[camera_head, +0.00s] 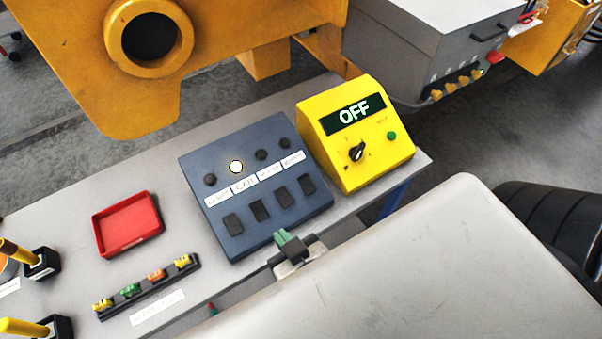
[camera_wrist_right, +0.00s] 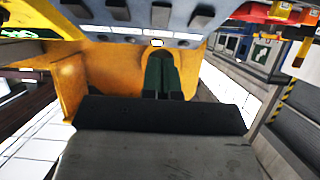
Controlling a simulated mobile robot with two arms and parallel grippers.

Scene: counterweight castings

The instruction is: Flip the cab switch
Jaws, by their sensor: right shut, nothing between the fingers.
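The blue-grey switch panel (camera_head: 290,222) lies on the bench with a row of black rocker switches, white labels and round lamps. The label that seems to read CAB (camera_head: 244,185) is second from the left. The cab switch (camera_head: 260,210) is below it, and the lamp (camera_head: 236,167) above it glows white. In the right wrist view the panel is turned round, with the cab switch (camera_wrist_right: 160,12) at the top. My right gripper (camera_head: 282,238), with green fingertips, is shut and empty by the panel's front edge, apart from the cab switch. My left gripper is out of view.
A yellow box (camera_head: 376,168) with a black knob and an OFF display stands right of the panel. A red tray (camera_head: 128,250) and a strip of coloured pieces (camera_head: 150,287) lie to the left. Yellow machinery (camera_head: 230,30) stands behind the bench.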

